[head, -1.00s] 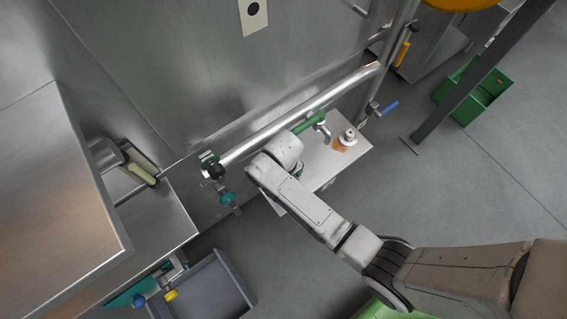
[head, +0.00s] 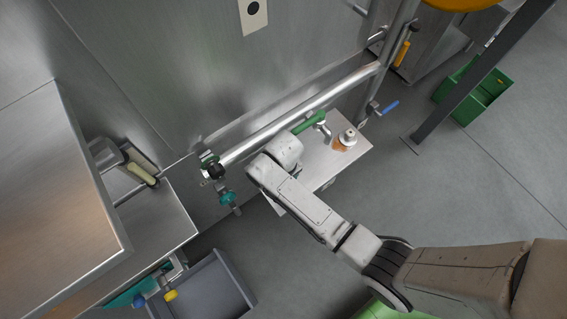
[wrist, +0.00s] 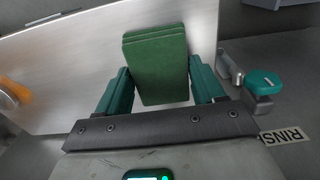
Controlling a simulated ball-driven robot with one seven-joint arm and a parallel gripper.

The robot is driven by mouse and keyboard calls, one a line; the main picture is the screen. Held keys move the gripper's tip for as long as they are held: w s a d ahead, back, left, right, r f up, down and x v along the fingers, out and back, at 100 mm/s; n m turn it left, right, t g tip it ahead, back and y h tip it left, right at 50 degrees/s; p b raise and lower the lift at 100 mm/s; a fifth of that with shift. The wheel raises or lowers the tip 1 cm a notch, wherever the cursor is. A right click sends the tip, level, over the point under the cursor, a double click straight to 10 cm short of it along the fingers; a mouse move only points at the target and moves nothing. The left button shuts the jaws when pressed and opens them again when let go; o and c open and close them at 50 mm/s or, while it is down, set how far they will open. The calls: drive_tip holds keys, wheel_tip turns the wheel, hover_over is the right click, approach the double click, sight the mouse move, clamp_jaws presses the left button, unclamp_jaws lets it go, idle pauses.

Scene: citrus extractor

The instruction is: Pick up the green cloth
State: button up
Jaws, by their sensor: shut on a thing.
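The green cloth (wrist: 157,60) is a folded, layered stack in the wrist view, between the two teal fingers of my gripper (wrist: 163,88). The fingers are closed on its sides. The cloth shows over a bare steel shelf (wrist: 60,75); whether it touches the shelf I cannot tell.
A teal valve handle (wrist: 263,83) is close on the right in the wrist view. A grey bin (head: 212,290) stands lower left.

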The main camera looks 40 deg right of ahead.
drive_tip(key=shift+r, duration=0.5)
wheel_tip(320, 180, up, 2)
drive_tip(key=shift+r+p, duration=0.2)
drive_tip(key=shift+p, duration=0.4)
drive_tip(key=s+r+p, duration=0.1)
drive_tip(key=s+r, duration=0.1)
drive_tip(key=s+a+r+p, duration=0.1)
drive_tip(key=s+r, duration=0.1)
drive_tip(key=r, duration=0.1)
drive_tip(key=shift+s+r, duration=0.15)
drive_tip(key=s+a+r, duration=0.1)
drive_tip(key=s, duration=0.2)
drive_tip(key=s+r+p, duration=0.1)
drive_tip(key=s+r, duration=0.1)
drive_tip(key=s, duration=0.1)
drive_tip(key=s+a+r+p, duration=0.1)
drive_tip(key=s, duration=0.2)
drive_tip(key=shift+s+a+r, duration=0.1)
drive_tip(key=shift+a+r, duration=0.1)
drive_tip(key=shift+a, duration=0.1)
drive_tip(key=o, duration=0.5)
drive_tip(key=c, duration=0.3)
